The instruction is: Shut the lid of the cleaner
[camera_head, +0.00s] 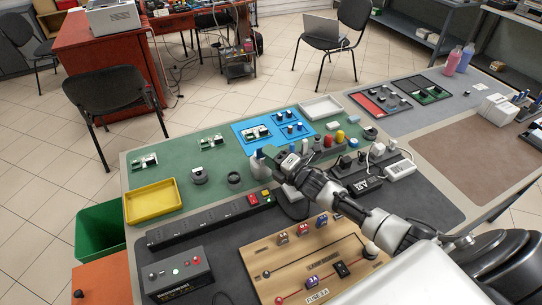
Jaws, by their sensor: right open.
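My right gripper (275,158) is at the end of the arm that comes in from the lower right. It hangs over the front part of the green mat, and its jaws are open with nothing seen between them. A small blue-grey object (259,167) stands right beside the gripper and is partly hidden by it; I cannot tell whether they touch. I cannot surely make out the cleaner or its lid in this view. My left gripper is not in view.
The green mat (188,139) carries a yellow tray (152,201), a blue board (250,131) and several small parts. A power strip (205,219), a black box (178,273) and a wooden circuit board (262,258) lie nearer. A green bin (99,230) stands left of the table.

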